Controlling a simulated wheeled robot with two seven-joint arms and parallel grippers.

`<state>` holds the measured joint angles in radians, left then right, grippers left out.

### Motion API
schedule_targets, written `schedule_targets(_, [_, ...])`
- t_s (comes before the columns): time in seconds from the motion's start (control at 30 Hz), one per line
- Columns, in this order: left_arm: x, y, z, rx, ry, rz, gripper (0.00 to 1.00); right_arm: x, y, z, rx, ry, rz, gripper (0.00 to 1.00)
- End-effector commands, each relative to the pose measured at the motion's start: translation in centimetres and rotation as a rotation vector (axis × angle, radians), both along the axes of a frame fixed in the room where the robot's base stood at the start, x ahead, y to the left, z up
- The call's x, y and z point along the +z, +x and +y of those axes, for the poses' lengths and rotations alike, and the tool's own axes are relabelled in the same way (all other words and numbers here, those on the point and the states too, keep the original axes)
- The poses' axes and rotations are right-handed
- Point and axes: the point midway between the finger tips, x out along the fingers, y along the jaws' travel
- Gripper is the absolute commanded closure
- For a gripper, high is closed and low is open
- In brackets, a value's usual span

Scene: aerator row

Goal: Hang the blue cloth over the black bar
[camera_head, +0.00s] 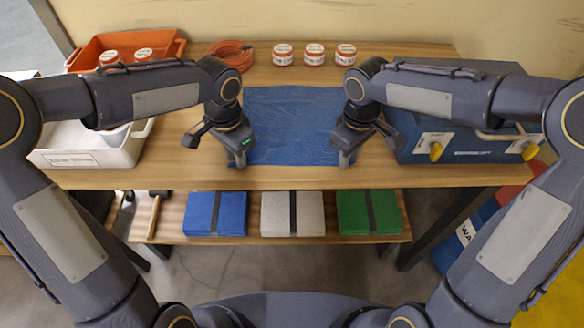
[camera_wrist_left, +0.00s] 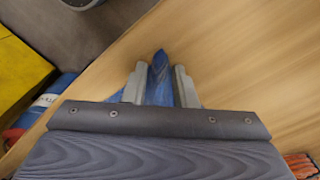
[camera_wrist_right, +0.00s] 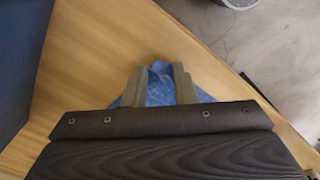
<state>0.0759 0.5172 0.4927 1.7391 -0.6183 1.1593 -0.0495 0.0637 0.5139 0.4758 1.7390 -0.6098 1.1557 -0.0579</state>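The blue cloth (camera_head: 290,115) lies spread on the wooden table between my two arms. My left gripper (camera_head: 239,163) is at its near left corner; that corner of cloth (camera_wrist_left: 159,80) sits between the fingers in the left wrist view. My right gripper (camera_head: 345,160) is at the near right corner; wrinkled cloth (camera_wrist_right: 160,85) fills the gap between its fingers in the right wrist view. Both grippers' fingers stand a little apart with cloth between them; whether they press on it is unclear. I cannot make out the black bar in any view.
An orange crate (camera_head: 168,48), a coiled orange hose (camera_head: 231,54) and several labelled jars (camera_head: 314,53) stand at the back. A white bin (camera_head: 80,158) is left, a blue case (camera_head: 470,152) right. Folded blue (camera_head: 202,214), grey (camera_head: 275,213) and green (camera_head: 381,212) cloths lie on the lower shelf.

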Motion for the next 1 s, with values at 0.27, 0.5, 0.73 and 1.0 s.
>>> schedule_targets(0.27, [-0.15,-0.05,0.1,0.001,0.003,0.003,0.95,-0.13,-0.04,-0.09,-0.001,-0.002,0.002,0.95])
schedule_targets(0.5, [-0.18,-0.05,0.13,0.001,0.003,0.004,1.0,-0.15,-0.05,-0.13,-0.001,-0.003,0.003,1.0])
schedule_targets(0.73, [-0.2,-0.06,0.17,0.002,0.004,0.004,1.0,-0.17,-0.05,-0.17,-0.002,-0.003,0.004,1.0])
schedule_targets(1.0, [0.49,-0.05,0.2,0.002,0.005,0.004,1.0,0.52,-0.04,-0.2,-0.002,-0.005,0.004,1.0])
